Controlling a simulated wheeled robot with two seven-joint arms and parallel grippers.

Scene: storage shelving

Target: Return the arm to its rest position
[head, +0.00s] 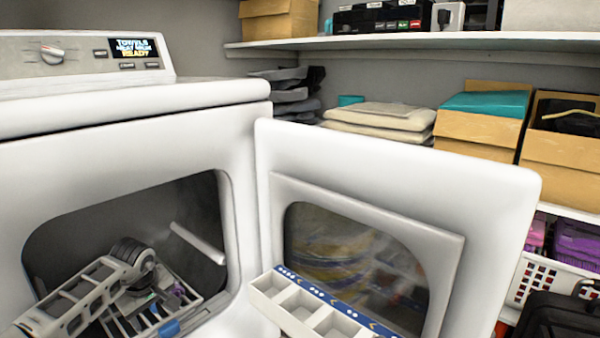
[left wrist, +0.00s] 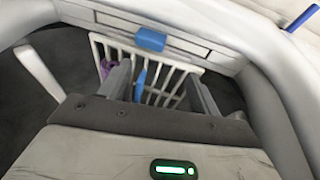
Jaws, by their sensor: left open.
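My left arm (head: 75,300) comes in from the lower left and reaches into the opening of a white front-loading dryer (head: 165,140), whose door (head: 385,160) is swung open to the right. My left gripper (left wrist: 157,78) is inside the opening, with its two grey fingers apart. Beyond them is a white slatted rack or basket (left wrist: 182,68) with a blue tab (left wrist: 150,40) on its rim. Something purple (left wrist: 104,67) shows behind the slats. A blue piece also shows between the fingers; I cannot tell whether it touches them. My right gripper is out of view.
A white bar (head: 198,243) juts inside the opening. A white compartment tray (head: 312,318) with a blue patterned edge is in front of the door. Cardboard boxes (head: 477,122) and folded towels (head: 380,116) sit on shelves behind. A white basket (head: 545,283) is at right.

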